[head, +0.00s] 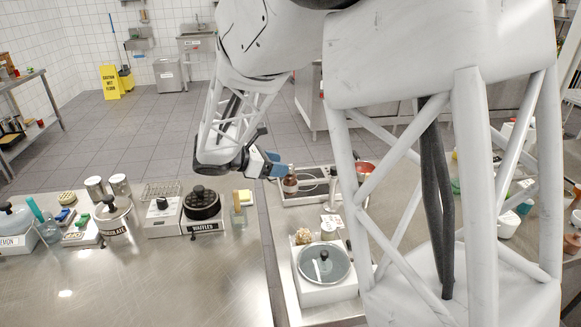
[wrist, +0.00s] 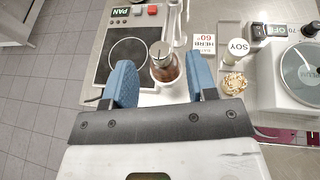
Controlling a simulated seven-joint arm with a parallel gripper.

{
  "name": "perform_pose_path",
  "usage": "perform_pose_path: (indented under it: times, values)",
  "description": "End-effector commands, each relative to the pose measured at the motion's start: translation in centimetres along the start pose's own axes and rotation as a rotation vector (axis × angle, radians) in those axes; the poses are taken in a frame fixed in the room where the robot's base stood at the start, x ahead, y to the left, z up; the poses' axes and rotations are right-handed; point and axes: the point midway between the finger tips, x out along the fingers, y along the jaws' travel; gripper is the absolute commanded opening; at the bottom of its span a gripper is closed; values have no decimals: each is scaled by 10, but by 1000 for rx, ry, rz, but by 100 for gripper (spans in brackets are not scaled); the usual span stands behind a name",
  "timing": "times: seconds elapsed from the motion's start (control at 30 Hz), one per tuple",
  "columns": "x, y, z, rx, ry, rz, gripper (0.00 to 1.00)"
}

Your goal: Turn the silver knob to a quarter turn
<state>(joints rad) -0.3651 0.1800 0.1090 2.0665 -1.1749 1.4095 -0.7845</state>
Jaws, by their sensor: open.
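I cannot clearly pick out a silver knob. Small red and grey controls (wrist: 145,10) sit beside the PAN label on a hob unit (wrist: 104,50) at the top of the wrist view. A dark knob (wrist: 310,28) shows on a white appliance (wrist: 287,83) at the right edge; its finish is too small to judge. My gripper (wrist: 162,80) is open and empty, with blue fingers. It also shows in the head view (head: 278,166), above the counter gap. A brown bottle with a grey cap (wrist: 164,66) appears between the fingers; contact cannot be told.
A SOY container (wrist: 236,50) and a bowl of pale bits (wrist: 234,83) stand right of my fingers. A waffle maker (head: 202,206) and a CHOCOLATE pot (head: 116,218) stand on the left counter (head: 170,285). Its front part is clear.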

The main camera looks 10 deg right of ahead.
Motion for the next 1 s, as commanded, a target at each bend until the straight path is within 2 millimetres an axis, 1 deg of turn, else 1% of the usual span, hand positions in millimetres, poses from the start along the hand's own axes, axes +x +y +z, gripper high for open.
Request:
perform_pose_path:
  times: [0.03, 0.2, 0.4, 0.57, 0.83, 0.87, 1.0]
  values:
    - [6, 0, 0, 0, 0, -2, 53]
    - [26, 0, 0, 0, 0, -1, 53]
    - [41, 0, 0, -1, -1, -2, 53]
    - [46, 0, 0, -1, -1, 0, 53]
    - [46, 0, 0, 0, 0, 0, 53]
    - [46, 0, 0, -1, 0, 0, 50]
    - [46, 0, 0, 0, 0, 0, 28]
